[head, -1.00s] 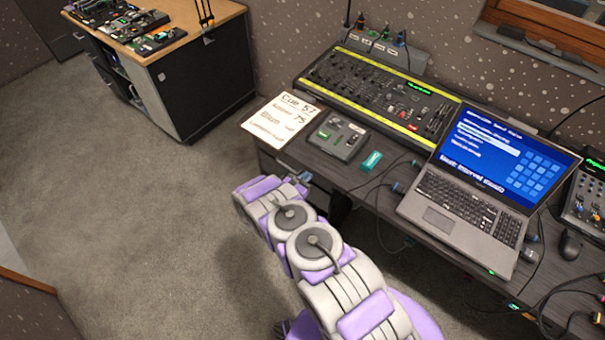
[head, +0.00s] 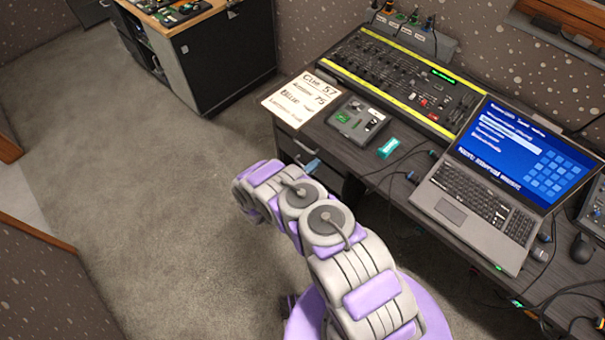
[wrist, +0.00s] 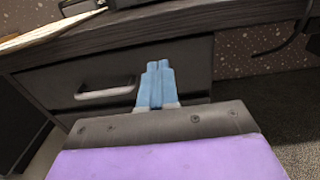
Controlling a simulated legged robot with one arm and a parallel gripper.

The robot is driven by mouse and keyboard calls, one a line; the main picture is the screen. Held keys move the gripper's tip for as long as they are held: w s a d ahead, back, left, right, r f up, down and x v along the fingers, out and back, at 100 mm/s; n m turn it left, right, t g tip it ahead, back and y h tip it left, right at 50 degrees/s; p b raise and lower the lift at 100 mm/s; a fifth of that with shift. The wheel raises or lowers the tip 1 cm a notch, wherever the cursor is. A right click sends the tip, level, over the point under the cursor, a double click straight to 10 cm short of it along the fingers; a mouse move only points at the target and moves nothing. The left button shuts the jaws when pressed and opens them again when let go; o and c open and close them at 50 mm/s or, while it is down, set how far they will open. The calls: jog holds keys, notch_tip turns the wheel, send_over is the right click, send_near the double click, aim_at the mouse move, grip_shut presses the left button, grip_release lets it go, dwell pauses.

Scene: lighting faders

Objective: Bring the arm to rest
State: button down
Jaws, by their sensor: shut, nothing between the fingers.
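My arm, in purple and light grey, shows in the lower middle of the head view, folded over the carpet in front of the desk (head: 470,225). My gripper (wrist: 157,66) shows in the wrist view as two blue fingers side by side, shut and empty. A small blue part of it (head: 313,165) shows past the arm in the head view, near the desk's front edge. In the wrist view the fingers point toward a dark drawer front with a metal handle (wrist: 104,92). I cannot tell how far apart they are.
On the desk stand a fader console (head: 395,80), a cue card (head: 300,99), a small grey box (head: 356,119), a teal block (head: 388,147) and a laptop (head: 470,195). Cables hang at the right. A cabinet (head: 220,55) stands at the back left. Carpet at left is clear.

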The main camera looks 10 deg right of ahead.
jog(key=p+v, duration=0.1)
jog(key=v, duration=0.5)
jog(key=shift+s+a, duration=0.2)
jog(key=shift+a, duration=0.15)
